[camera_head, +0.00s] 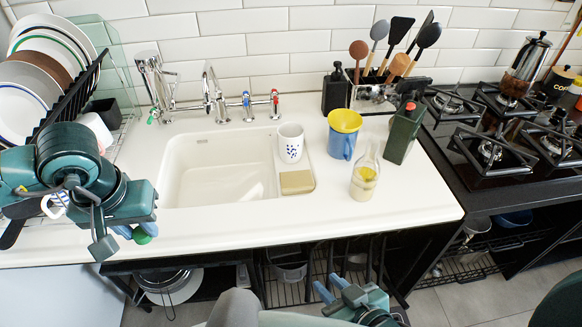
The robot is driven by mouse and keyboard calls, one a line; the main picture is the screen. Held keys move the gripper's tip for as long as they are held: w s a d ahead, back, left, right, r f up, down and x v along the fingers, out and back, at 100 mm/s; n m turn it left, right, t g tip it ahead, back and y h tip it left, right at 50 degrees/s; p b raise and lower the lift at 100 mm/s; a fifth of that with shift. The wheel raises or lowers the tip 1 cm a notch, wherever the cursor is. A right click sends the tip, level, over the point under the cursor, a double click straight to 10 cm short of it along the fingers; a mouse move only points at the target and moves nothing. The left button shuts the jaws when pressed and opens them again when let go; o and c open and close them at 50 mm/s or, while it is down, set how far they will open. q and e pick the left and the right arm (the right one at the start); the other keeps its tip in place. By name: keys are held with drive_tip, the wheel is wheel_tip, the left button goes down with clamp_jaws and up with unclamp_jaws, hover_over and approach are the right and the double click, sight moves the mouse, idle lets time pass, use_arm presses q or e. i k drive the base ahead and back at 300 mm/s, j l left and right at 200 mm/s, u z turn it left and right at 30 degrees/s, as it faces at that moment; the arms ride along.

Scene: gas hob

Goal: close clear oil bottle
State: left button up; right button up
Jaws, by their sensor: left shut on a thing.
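The clear oil bottle (364,180) stands upright on the white counter, right of the sink. It holds a little yellow liquid, and I see no distinct cap on its clear neck. My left gripper (136,232) is at the left, over the counter's front edge, far from the bottle. Its blue fingers are shut on a small green thing (143,237), mostly hidden; I cannot tell what it is. My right gripper (331,287) is low in front of the counter, below the bottle. Its two blue fingers are apart with nothing visible between them.
A blue jug (342,146) with a yellow funnel (345,121) and a dark green bottle (404,133) with a red top stand close behind the clear bottle. A white cup (290,143) and sponge (297,182) are by the sink (215,192). The hob (497,150) is right. Counter in front is clear.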

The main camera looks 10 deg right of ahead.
sight(366, 172)
drive_tip(key=z, duration=1.25)
drive_tip(key=i+j, duration=0.1)
drive_tip(key=j, duration=0.2)
drive_tip(key=i+j, duration=0.1)
drive_tip(key=j, duration=0.2)
